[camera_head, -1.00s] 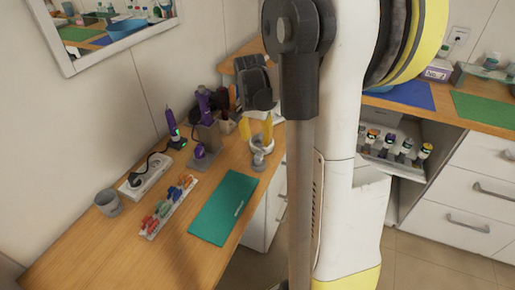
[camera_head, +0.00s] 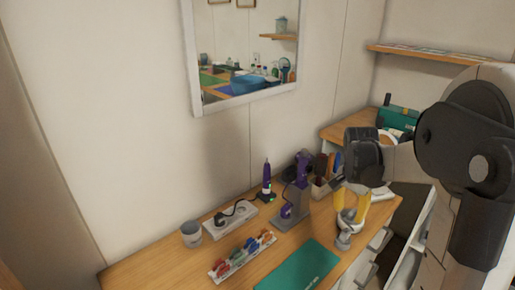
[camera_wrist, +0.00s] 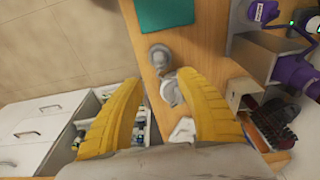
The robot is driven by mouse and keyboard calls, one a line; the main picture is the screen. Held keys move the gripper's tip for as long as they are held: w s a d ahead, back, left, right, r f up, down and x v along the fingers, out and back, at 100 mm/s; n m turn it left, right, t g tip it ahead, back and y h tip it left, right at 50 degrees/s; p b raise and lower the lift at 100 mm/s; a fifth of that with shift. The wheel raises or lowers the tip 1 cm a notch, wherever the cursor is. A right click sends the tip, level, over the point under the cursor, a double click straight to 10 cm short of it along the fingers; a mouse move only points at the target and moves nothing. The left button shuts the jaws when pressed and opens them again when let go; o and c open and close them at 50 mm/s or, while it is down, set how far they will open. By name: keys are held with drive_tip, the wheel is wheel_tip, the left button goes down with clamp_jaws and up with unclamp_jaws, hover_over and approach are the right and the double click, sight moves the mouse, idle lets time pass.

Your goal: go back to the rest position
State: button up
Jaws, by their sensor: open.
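My gripper (camera_head: 351,212) hangs fingers-down over the far right part of the wooden desk, with its yellow fingers apart. In the wrist view my gripper (camera_wrist: 157,80) is open, with nothing held between the fingers. A small grey rounded item (camera_head: 343,241) stands on the desk just below the fingertips. It also shows in the wrist view (camera_wrist: 160,56), beyond the fingertips; I cannot tell whether they touch it. My arm fills the right side of the head view and hides part of the room behind it.
On the desk (camera_head: 140,272) are a green mat (camera_head: 298,268), a rack of colored clips (camera_head: 243,255), a grey cup (camera_head: 191,233), a power strip (camera_head: 231,217) and a purple tool on a stand (camera_head: 267,183). A brush holder (camera_head: 321,187) stands close to my gripper. A mirror (camera_head: 243,50) hangs above.

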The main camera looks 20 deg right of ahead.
drive_tip(key=s+a+r+n+t, duration=0.2)
drive_tip(key=s+a+n, duration=0.1)
drive_tip(key=a, duration=0.6)
drive_tip(key=s+a+r+n+t+y, duration=0.1)
drive_tip(key=s+a+n, duration=0.3)
drive_tip(key=a, duration=0.5)
drive_tip(key=s+a+r+n+t, duration=0.3)
drive_tip(key=a+n, duration=0.3)
drive_tip(key=a, duration=0.3)
drive_tip(key=shift+s+a+r+y, duration=0.3)
drive_tip(key=shift+s+r, duration=0.2)
